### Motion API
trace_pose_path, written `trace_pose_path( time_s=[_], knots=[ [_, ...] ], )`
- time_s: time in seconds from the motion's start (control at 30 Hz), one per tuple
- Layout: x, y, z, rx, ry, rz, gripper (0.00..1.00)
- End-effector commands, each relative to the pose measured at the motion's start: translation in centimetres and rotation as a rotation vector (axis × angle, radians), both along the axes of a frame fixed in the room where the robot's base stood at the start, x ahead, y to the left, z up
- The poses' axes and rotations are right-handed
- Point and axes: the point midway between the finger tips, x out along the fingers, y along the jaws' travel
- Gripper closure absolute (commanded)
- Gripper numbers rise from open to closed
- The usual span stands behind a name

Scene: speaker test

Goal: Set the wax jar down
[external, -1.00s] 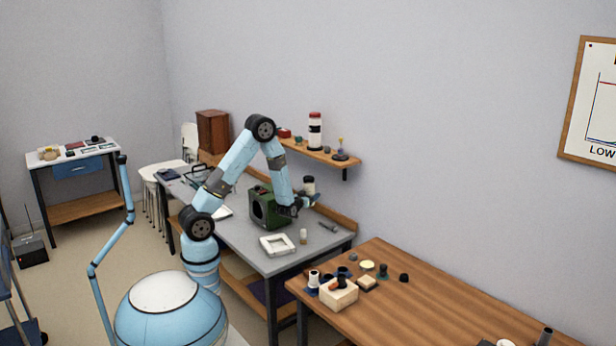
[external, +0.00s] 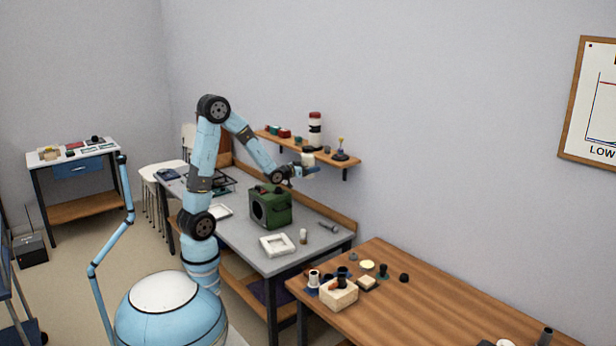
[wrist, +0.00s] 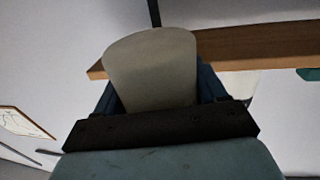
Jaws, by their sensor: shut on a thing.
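My gripper (external: 304,170) is raised above the grey bench, in front of the wall shelf (external: 275,139). It is shut on the wax jar (external: 308,159), a small pale cream cylinder that looks roughly upright. In the wrist view the jar (wrist: 152,72) fills the space between my blue fingers, and its lower part is hidden by the dark gripper body. The shelf's wooden edge (wrist: 270,42) runs behind the jar there. In the external view the jar overlaps the shelf, and I cannot tell the gap between them.
A wooden table (external: 450,300) stands at right.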

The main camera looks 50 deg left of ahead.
Motion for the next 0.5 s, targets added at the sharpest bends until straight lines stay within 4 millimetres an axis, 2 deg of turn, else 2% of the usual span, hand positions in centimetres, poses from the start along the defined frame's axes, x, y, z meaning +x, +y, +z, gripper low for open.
trace_pose_path(
  time_s=[0.03, 0.1, 0.27, 0.5],
  knots=[
    [0.1, 0.6, 1.2, 0.002, -0.007, -0.018, 0.97],
    [0.1, 1.2, 2.2, 0.003, -0.007, -0.049, 0.97],
    [0.5, 2.9, 4.1, 0.002, -0.005, -0.105, 0.97],
    [1.2, 6.6, 6.7, 0.002, -0.003, -0.168, 0.97]
  ],
)
